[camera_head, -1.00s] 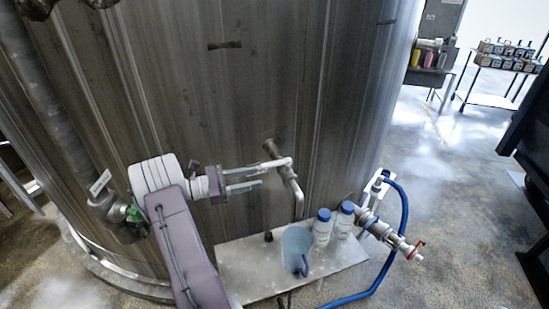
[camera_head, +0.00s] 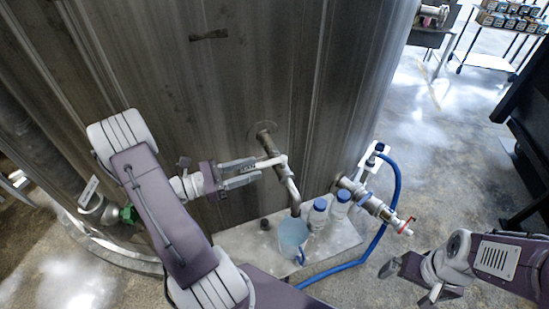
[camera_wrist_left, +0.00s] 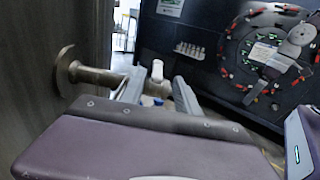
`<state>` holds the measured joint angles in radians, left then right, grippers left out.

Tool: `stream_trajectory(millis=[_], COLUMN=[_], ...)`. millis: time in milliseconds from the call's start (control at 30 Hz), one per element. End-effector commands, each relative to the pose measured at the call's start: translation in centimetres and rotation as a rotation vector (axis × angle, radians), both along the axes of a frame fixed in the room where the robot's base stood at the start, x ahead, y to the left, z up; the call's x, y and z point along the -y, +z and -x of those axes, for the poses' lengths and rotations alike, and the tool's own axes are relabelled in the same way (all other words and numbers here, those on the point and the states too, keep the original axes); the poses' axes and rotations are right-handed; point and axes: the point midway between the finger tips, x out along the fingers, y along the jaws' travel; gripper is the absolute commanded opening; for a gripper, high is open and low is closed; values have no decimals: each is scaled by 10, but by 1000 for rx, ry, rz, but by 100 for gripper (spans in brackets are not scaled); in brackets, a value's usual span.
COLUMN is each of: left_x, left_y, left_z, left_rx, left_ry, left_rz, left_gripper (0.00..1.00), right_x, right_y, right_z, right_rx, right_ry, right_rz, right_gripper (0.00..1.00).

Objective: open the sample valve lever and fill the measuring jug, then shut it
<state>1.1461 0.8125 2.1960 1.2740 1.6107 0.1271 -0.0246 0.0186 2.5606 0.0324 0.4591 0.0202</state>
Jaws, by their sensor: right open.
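The sample valve lever (camera_head: 271,162) is white and sits on the tap pipe (camera_head: 265,141) coming out of the steel tank. Below the downturned spout (camera_head: 291,192) stands the light-blue measuring jug (camera_head: 293,236) on a metal shelf (camera_head: 240,240). My left gripper (camera_head: 256,169) is open, with its fingertips close to the lever's left end. In the left wrist view the white lever end (camera_wrist_left: 157,70) appears between the spread fingers (camera_wrist_left: 158,92); contact cannot be told. My right gripper (camera_head: 410,282) is open and empty at lower right, away from the shelf. The jug's fill level is unclear.
Two white bottles with blue caps (camera_head: 317,216) stand right of the jug. A small dark item (camera_head: 264,224) stands to its left.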

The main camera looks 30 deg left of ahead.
Motion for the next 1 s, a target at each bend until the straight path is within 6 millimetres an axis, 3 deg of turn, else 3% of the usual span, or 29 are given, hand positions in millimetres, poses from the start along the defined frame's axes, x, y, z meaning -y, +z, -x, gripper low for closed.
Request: stream_trajectory(millis=[333, 700, 733, 867, 1000], left_x=[46, 54, 53, 53, 53], left_y=[2, 0, 0, 0, 0], left_z=[-50, -60, -60, -60, -60], left_rx=[-1, -1, -1, -1, 0], left_ry=[-4, 0, 0, 0, 0], left_rz=[0, -1, -1, -1, 0], left_gripper=[38, 38, 35, 0, 0], right_x=[0, 0, 0, 0, 0], right_y=[20, 21, 21, 21, 21], right_z=[0, 0, 0, 0, 0], right_rx=[1, 1, 1, 1, 0], right_ry=[0, 0, 0, 0, 0], right_rz=[0, 0, 0, 0, 0], right_gripper=[100, 100, 100, 100, 100])
